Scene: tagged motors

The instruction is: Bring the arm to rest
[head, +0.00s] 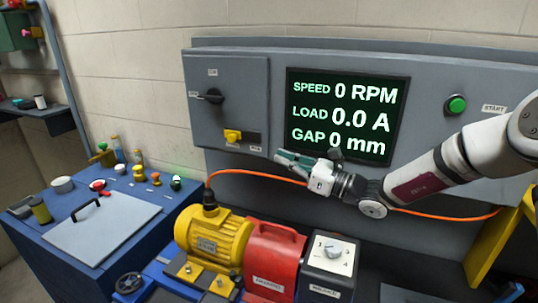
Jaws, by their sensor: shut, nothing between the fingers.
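My arm reaches in from the right in the head view. My gripper (284,157) is shut and empty. It points left in front of the grey control panel, just below the display (346,116). The display reads SPEED 0 RPM, LOAD 0.0 A and GAP 0 mm. The yellow motor (212,236) with the red coupling guard (273,258) stands below my gripper, apart from it. A black box with a white dial face (333,252) is to the right of the guard.
A blue cabinet (75,268) at the left carries a grey plate with a black handle (86,209) and several small coloured parts. An orange cable (432,214) runs behind my arm. A green button (456,105) and a rotary switch (209,96) are on the panel.

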